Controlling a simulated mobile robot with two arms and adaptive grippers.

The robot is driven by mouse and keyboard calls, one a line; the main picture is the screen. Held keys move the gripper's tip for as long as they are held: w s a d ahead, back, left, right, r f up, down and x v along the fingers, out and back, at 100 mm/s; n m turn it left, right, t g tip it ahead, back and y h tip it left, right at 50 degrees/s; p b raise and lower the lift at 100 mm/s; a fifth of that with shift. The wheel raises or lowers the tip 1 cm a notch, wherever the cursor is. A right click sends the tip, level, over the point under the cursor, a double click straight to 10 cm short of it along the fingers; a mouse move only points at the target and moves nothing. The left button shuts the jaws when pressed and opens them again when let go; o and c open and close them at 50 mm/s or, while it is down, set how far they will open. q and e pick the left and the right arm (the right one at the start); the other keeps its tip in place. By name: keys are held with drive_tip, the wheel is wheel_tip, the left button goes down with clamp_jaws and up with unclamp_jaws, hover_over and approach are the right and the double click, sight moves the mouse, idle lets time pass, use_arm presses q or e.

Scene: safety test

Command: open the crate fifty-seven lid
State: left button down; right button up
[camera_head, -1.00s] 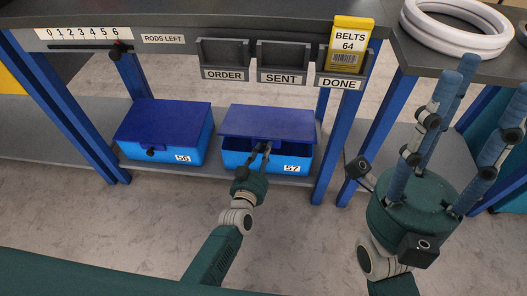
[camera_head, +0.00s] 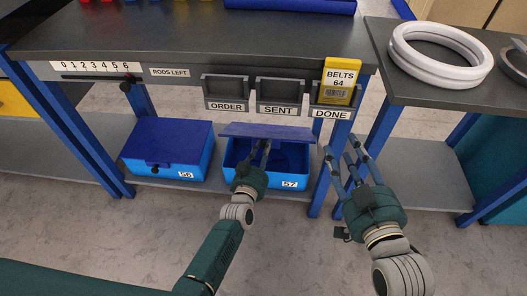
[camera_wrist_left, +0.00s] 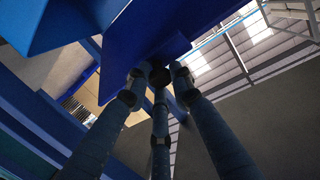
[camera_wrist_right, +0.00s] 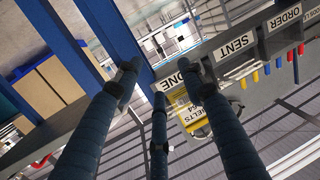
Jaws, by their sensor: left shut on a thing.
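Crate fifty-seven (camera_head: 236,163) is a light-blue box with a dark-blue lid (camera_head: 270,132), on the lower shelf under the bench. Its lid is raised and tilted up, and the crate's inside shows below it. My left gripper (camera_head: 262,152) is at the front of the crate, shut on the lid's front edge or knob. In the left wrist view its fingers (camera_wrist_left: 160,80) close around a dark knob under the blue lid (camera_wrist_left: 150,35). My right gripper (camera_head: 346,150) has its fingers spread and empty, right of the crate by the bench's blue leg.
Crate fifty-six (camera_head: 190,163), lid closed, stands left of crate fifty-seven. Above are the bench top (camera_head: 200,35), the order, sent and done holders, and a yellow belts card (camera_head: 341,80). White rings (camera_head: 440,55) lie on the right table. Floor in front is clear.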

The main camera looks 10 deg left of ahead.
use_arm(q)
drive_tip(key=shift+w+r+p, duration=0.3)
drive_tip(key=shift+w+r, duration=0.15)
drive_tip(key=shift+r, duration=0.35)
use_arm(e)
drive_tip(key=shift+s+d+f+g+h, duration=0.25)
drive_tip(key=shift+f+g, duration=0.2)
drive_tip(key=shift+f, duration=0.4)
drive_tip(key=shift+s+d+f+g, duration=0.1)
drive_tip(key=shift+s+f+g, duration=0.25)
drive_tip(key=shift+f, duration=0.5)
drive_tip(key=shift+s+d+f+g+h, duration=0.2)
drive_tip(key=shift+f+g, duration=0.3)
drive_tip(key=shift+f, duration=0.35)
use_arm(q)
drive_tip(key=c, duration=1.5)
unclamp_jaws()
drive_tip(key=shift+c, duration=0.2)
drive_tip(key=shift+s, duration=0.1)
use_arm(e)
drive_tip(key=shift+r, duration=0.1)
use_arm(q)
drive_tip(key=shift+f, duration=0.1)
use_arm(e)
drive_tip(key=shift+s, duration=0.1)
